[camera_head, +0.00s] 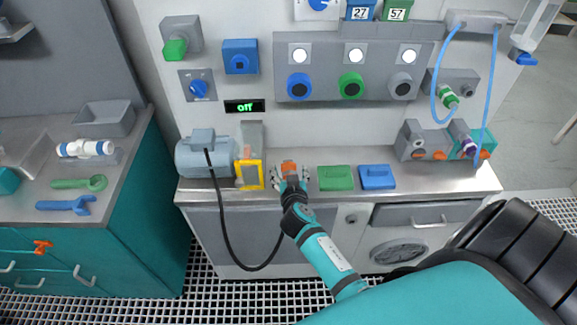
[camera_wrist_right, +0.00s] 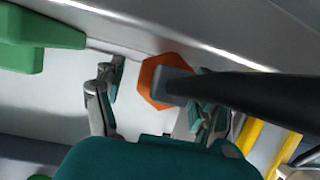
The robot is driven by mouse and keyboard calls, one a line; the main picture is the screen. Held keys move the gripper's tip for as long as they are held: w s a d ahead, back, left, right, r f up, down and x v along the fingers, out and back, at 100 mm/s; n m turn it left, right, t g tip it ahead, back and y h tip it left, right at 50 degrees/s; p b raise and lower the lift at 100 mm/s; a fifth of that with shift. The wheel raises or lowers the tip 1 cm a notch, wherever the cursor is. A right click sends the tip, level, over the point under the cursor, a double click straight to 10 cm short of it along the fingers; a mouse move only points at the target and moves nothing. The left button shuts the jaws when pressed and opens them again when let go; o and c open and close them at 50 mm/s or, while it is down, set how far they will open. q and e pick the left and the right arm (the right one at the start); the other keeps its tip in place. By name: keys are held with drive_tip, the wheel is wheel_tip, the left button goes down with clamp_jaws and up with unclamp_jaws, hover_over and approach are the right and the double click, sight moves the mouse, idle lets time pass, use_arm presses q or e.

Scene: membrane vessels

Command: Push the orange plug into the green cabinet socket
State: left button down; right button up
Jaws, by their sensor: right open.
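The orange plug (camera_head: 289,167) is at the counter's front left, with a black cable at it. In the right wrist view the orange plug (camera_wrist_right: 149,88) looks like a hexagonal head with a dark grey stem. My right gripper (camera_head: 288,177) is at the plug. In the wrist view its open fingers (camera_wrist_right: 160,80) stand on either side of the plug; I cannot tell whether they touch it. A green fitting (camera_head: 175,49) on a grey housing at the upper left of the cabinet wall may be the green socket. My left gripper is out of view.
A green block (camera_head: 336,178) and a blue block (camera_head: 377,177) lie right of the gripper. A yellow frame (camera_head: 249,175) and a motor (camera_head: 203,158) stand left. The black cable (camera_head: 225,235) hangs in a loop before the counter (camera_head: 440,180).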

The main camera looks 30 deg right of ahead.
idle(0.4)
clamp_jaws()
drive_tip(key=shift+s+a+f+b, duration=0.2)
drive_tip(key=shift+s+a, duration=0.3)
drive_tip(key=shift+s, duration=0.45)
drive_tip(key=shift+s+a+f+b, duration=0.1)
drive_tip(key=shift+s+a+b, duration=0.25)
drive_tip(key=shift+s, duration=0.6)
drive_tip(key=shift+s+a+f+b, duration=0.15)
drive_tip(key=shift+s+a, duration=0.45)
drive_tip(key=shift+s, duration=0.35)
drive_tip(key=shift+r, duration=0.1)
